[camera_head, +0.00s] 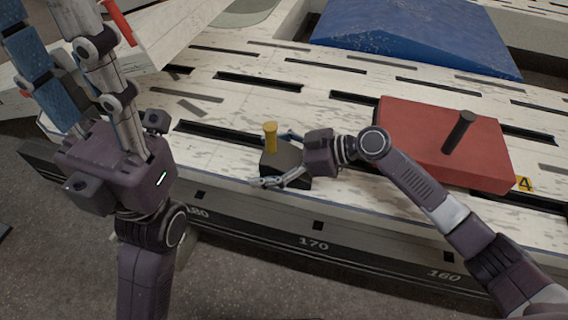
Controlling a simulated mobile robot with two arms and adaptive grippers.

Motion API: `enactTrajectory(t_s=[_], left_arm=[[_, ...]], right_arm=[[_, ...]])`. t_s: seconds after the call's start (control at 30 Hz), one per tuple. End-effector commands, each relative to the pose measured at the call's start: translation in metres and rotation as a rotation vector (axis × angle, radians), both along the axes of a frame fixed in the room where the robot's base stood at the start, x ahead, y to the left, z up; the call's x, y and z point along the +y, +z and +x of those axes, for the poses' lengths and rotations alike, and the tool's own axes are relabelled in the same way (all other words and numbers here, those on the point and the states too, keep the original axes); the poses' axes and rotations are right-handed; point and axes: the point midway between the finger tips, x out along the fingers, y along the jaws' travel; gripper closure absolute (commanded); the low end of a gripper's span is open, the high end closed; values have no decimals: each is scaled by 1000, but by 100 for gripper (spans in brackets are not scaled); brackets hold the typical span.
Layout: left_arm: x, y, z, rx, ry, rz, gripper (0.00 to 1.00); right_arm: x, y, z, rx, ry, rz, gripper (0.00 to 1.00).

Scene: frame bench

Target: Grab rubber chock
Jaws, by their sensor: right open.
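The rubber chock is probably the small black block (293,157) with an upright yellow peg (270,137), standing near the front edge of the slotted bench. My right gripper (274,160) is open around it, one finger along its near side and the other behind it. I cannot tell whether the fingers touch it; the gripper hides part of its right side. My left gripper (48,35) is raised at the upper left, close to the camera, with its fingers spread and nothing between them.
A large blue wedge (410,35) is at the back. Bare slotted surface lies between them. The bench front carries numbers.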

Motion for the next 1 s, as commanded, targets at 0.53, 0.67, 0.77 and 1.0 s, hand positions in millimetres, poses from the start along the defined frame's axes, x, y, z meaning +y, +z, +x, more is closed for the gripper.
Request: enactTrajectory(t_s=[0.53,0.67,0.77,1.0], left_arm=[[0,0,0,0,-1,0,60],[0,0,0,0,-1,0,60],[0,0,0,1,-1,0,60],[0,1,0,1,-1,0,60]], right_arm=[[0,1,0,0,0,0,60],[0,1,0,0,0,0,74],[0,1,0,0,0,0,85],[0,4,1,-4,-1,4,86]])
